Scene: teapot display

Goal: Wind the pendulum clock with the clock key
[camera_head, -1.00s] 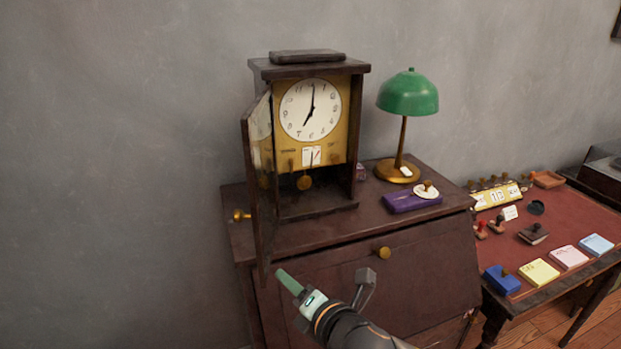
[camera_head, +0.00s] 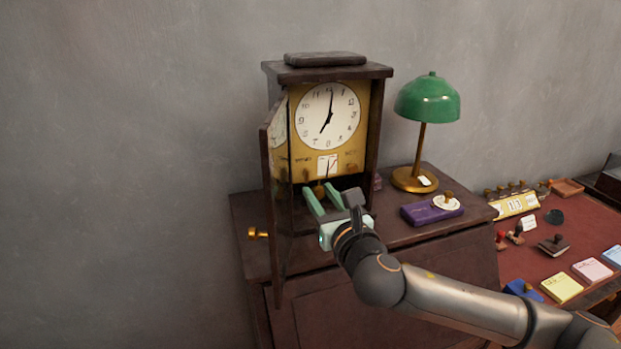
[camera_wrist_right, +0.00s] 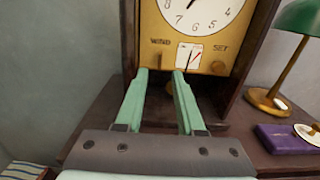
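The pendulum clock (camera_head: 326,160) stands on the dark cabinet, its glazed door (camera_head: 277,200) swung open to the left. Its white dial (camera_head: 328,116) reads about seven. The pendulum is partly hidden behind the fingers. I cannot make out the clock key. My left gripper is not in view.
A brass knob-like piece (camera_head: 258,233) shows left of the door. A green lamp (camera_head: 428,98) and a purple box (camera_head: 432,212) stand right of the clock. A red-topped desk (camera_head: 525,255) with stamps and note pads is farther right. The open door bounds the left side.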

